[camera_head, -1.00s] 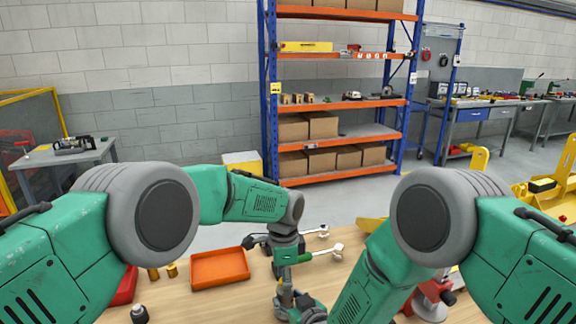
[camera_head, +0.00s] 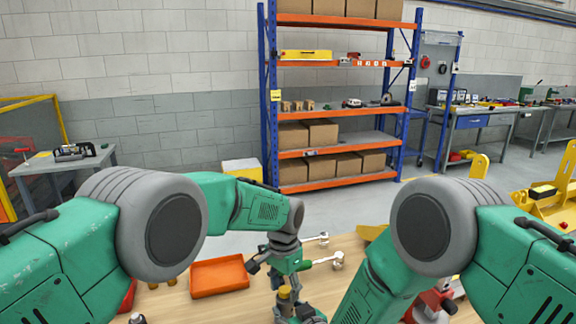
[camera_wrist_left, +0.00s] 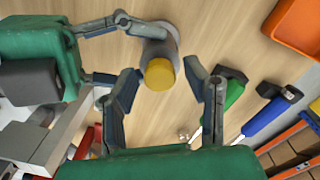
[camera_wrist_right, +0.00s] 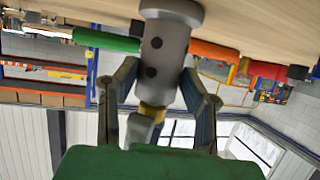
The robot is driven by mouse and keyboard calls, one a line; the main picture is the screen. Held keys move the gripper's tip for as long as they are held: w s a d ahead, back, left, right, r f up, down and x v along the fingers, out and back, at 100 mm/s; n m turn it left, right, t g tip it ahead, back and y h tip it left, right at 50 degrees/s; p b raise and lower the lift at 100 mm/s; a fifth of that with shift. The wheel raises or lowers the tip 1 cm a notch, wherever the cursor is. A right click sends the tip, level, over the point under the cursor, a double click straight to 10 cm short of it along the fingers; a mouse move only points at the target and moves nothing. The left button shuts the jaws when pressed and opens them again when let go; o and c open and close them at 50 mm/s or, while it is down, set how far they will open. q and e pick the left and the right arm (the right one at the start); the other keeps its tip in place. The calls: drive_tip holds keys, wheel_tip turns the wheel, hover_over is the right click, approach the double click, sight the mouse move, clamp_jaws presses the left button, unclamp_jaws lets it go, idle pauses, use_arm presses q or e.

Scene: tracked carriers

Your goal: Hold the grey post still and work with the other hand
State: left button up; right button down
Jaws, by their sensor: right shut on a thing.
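The grey post (camera_wrist_left: 160,42) has a yellow cap (camera_wrist_left: 158,74) and shows from above in the left wrist view. In the right wrist view the post (camera_wrist_right: 163,50) has dark round holes and stands between the fingers of my right gripper (camera_wrist_right: 160,85), which is shut on it. My left gripper (camera_wrist_left: 163,70) is open over the cap, its fingertips on either side with gaps. In the head view the cap (camera_head: 285,292) shows at the bottom centre, below my left gripper; my right arm hides part of that area.
An orange tray (camera_head: 220,275) lies left of the post on the wooden table. Tools with a green handle (camera_wrist_left: 232,98) and a blue handle (camera_wrist_left: 266,116) lie near it. A red device (camera_head: 432,303) stands to the right. A shelf rack (camera_head: 340,146) stands behind.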

use_arm(q)
drive_tip(key=c, duration=0.6)
drive_tip(key=m, duration=0.9)
drive_tip(key=shift+m, duration=0.4)
drive_tip(key=shift+m, duration=0.8)
drive_tip(key=m, duration=0.7)
drive_tip(key=shift+m, duration=0.6)
